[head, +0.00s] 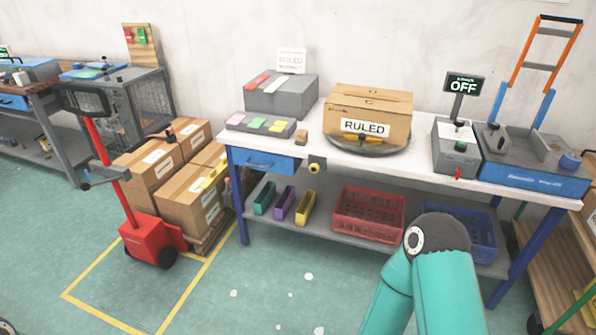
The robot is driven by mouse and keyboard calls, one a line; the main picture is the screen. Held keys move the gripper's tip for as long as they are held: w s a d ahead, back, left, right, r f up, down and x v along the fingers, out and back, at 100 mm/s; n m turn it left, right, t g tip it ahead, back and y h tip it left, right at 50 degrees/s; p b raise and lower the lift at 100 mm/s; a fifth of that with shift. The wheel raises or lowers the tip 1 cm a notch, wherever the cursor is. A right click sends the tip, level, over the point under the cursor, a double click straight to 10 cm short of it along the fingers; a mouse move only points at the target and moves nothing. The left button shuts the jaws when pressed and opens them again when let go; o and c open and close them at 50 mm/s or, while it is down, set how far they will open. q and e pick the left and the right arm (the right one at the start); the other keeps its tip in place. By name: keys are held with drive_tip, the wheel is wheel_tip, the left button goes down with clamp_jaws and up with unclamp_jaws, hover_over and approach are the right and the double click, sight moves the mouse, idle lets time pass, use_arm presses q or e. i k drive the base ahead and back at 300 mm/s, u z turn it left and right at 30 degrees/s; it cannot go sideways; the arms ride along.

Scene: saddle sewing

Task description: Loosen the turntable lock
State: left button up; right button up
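The turntable (372,151) is a dark round disc on the white workbench. A cardboard box (368,103) with a RULED label stands on it and hides most of the disc. A small yellow and black part (375,139) shows at the disc's front, under the label. Neither gripper is in view; only a teal link of my arm shows at the lower right.
A grey device (456,150) with an OFF sign and a blue machine (535,172) stand right of the turntable. A grey tray (262,126) with coloured cards lies left. A red pallet truck (150,240) and stacked boxes stand left.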

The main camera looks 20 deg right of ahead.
sight(314, 168)
drive_tip(key=u, duration=0.15)
drive_tip(key=i, duration=1.75)
drive_tip(key=z, duration=0.7)
drive_tip(key=k, duration=0.95)
drive_tip(key=z, duration=0.15)
drive_tip(key=i, duration=0.95)
drive_tip(key=u, duration=0.05)
